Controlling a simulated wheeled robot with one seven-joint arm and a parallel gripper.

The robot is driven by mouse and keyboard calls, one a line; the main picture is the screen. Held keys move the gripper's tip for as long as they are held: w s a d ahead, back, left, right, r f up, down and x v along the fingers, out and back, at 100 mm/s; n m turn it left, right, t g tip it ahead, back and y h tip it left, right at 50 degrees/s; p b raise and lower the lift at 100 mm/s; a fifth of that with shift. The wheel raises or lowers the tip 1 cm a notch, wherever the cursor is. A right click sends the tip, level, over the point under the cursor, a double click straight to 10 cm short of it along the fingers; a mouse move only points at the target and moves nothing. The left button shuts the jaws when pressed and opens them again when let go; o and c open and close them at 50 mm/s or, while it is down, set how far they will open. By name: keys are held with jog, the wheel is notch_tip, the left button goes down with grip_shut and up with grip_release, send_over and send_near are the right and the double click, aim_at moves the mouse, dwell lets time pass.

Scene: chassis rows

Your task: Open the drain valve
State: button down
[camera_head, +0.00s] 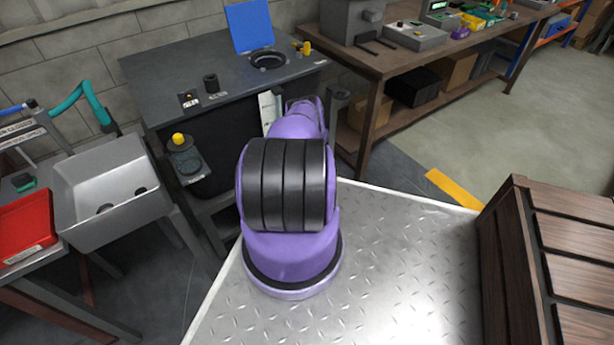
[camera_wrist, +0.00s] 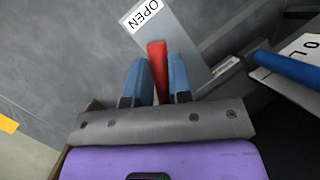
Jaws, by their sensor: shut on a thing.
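In the wrist view, my gripper (camera_wrist: 157,78) has its two blue fingers shut on a red handle (camera_wrist: 157,58), one finger on each side. I take the red handle to be the drain valve's lever; the valve body is not clear. A grey plate (camera_wrist: 185,45) behind the handle carries a white label reading OPEN (camera_wrist: 143,14). In the head view my own arm hides the gripper and the red handle.
A blue bar (camera_wrist: 288,70) lies right of the handle, beside another partly seen label. In the head view, a dark cabinet (camera_head: 165,70) with an upright blue lid (camera_head: 249,27), a grey basin (camera_head: 110,165) and a wooden crate (camera_head: 560,230) stand around my base.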

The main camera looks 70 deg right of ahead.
jog(key=shift+d, duration=0.1)
dwell(0.6)
jog(key=c, duration=1)
grip_release()
jog(key=shift+c, duration=0.2)
jog(key=shift+r, duration=0.1)
jog(key=shift+r, duration=0.8)
notch_tip(320, 180, up, 2)
jog(key=shift+r, duration=0.1)
jog(key=s+a, duration=0.4)
jog(key=a, duration=0.3)
jog(key=s+a+r, duration=0.1)
jog(key=s+a, duration=0.2)
jog(key=a, duration=0.4)
jog(key=shift+s, duration=0.35)
